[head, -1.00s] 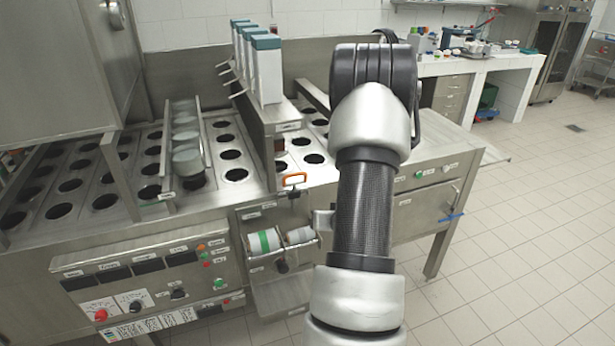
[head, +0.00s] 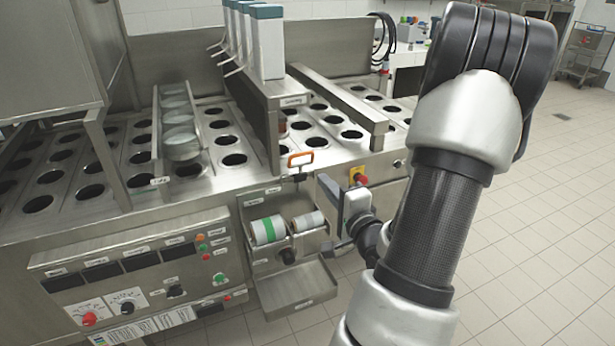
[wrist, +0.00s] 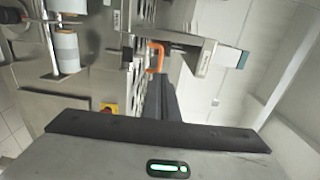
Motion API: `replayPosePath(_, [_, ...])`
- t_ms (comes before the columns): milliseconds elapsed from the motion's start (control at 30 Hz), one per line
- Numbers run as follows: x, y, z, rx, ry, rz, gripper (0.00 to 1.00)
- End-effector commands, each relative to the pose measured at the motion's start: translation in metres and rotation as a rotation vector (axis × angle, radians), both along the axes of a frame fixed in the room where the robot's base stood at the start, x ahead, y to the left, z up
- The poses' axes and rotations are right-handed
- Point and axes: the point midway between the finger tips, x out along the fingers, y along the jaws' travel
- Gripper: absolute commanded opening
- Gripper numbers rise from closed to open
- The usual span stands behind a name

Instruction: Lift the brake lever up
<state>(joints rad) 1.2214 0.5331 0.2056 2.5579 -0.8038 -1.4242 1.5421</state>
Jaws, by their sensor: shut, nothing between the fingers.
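An orange handle (head: 300,159) stands at the front edge of the steel machine, above the rolls. It also shows in the wrist view (wrist: 156,56), just beyond my fingertips. A dark-knobbed part (head: 287,256) sits under the rolls. The labels are too small to read, so I cannot tell for certain which is the brake lever. My gripper (head: 326,182) is at the machine's front, a little right of and below the orange handle. In the wrist view its dark fingers (wrist: 158,84) are shut and empty, pointing toward the orange handle. They look apart from it.
Two rolls (head: 267,230) and a steel tray (head: 297,287) are below the handle. A red button on a yellow plate (head: 358,176) is right of my gripper. A steel rail (head: 262,115) rises behind the handle. Floor to the right is clear.

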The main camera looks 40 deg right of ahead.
Motion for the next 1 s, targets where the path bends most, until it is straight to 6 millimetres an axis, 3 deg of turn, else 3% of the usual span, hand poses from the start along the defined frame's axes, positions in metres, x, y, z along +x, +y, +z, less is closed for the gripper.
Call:
replayPosePath(300, [0.068, -0.016, -0.002, 0.000, -0.001, 0.003, 0.00])
replayPosePath(500, [0.098, -0.023, -0.003, 0.000, -0.001, 0.002, 0.00])
replayPosePath(700, [0.111, -0.027, -0.003, 0.000, 0.000, 0.000, 0.00])
replayPosePath(1000, [0.112, -0.027, -0.003, 0.000, 0.001, 0.000, 0.00])
